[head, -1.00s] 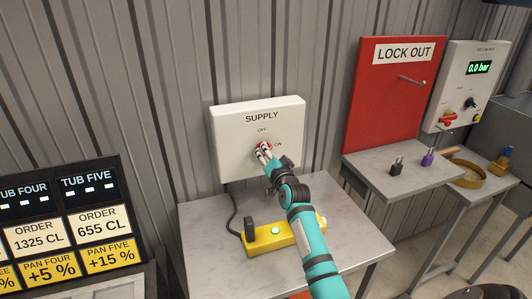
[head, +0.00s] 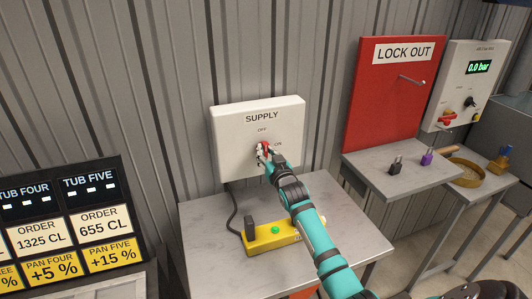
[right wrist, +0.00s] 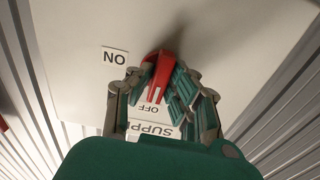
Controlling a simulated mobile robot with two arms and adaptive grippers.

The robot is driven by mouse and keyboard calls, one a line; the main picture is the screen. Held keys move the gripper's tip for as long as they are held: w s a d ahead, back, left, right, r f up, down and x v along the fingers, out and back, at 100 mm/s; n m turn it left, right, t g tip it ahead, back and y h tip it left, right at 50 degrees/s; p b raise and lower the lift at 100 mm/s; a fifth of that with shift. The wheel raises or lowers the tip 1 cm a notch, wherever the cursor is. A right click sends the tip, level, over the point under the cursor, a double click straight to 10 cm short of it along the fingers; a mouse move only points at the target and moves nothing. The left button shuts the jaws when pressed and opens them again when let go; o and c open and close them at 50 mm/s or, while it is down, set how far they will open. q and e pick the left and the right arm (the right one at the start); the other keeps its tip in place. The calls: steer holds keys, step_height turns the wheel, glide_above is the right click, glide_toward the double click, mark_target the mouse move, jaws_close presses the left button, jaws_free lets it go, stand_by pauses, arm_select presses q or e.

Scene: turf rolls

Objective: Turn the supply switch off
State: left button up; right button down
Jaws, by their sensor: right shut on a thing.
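The white supply box (head: 229,127) is fixed to the ribbed wall above a grey table. It bears the words SUPPLY, OFF at the top and ON at the right. The red switch handle (right wrist: 161,66) is at the middle of its front. My right gripper (head: 262,153) is at the box's front, shut on the handle; the right wrist view shows its fingers on both sides of the red handle. In that upside-down view the OFF label (right wrist: 152,108) shows between the fingers and the ON label (right wrist: 115,57) to the left. My left gripper is not in view.
A yellow box (head: 262,241) with a green button lies on the grey table (head: 205,217) under my right arm. To the right are a red LOCK OUT board (head: 372,100), a black padlock (head: 395,167), a purple padlock (head: 427,158) and a gauge panel reading 0.0 bar (head: 455,85).

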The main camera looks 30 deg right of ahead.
steer(key=shift+f+n, duration=0.15)
steer(key=shift+n, duration=0.15)
steer(key=c, duration=1.3)
jaws_free()
steer(key=shift+s, duration=0.1)
steer(key=v, duration=1.2)
